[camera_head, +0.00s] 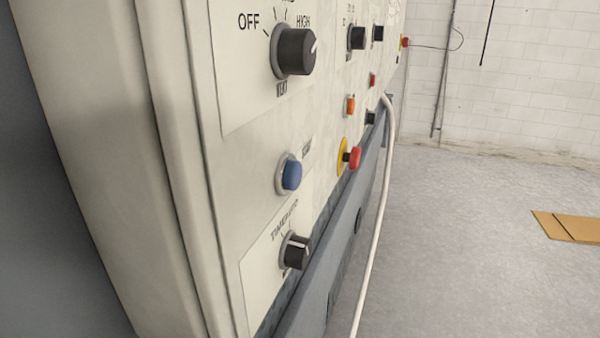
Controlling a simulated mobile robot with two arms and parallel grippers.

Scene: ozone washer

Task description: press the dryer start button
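The cream control panel (240,150) fills the left and middle of the head view, seen at a steep angle. A blue push button (291,175) sits on it, with a small label beside it that is too slanted to read. An orange button (350,105) and a small red button (372,80) are farther along. A red mushroom button (354,158) stands out from a yellow ring. I cannot tell from the labels which one is the dryer start button. Neither of my grippers is in view.
A large black knob (295,52) marked OFF and HIGH is above the blue button, and a timer knob (297,251) is below it. A white hose (377,225) hangs along the panel's right side. The grey floor (470,240) is mostly clear, with flat cardboard (570,227) at right.

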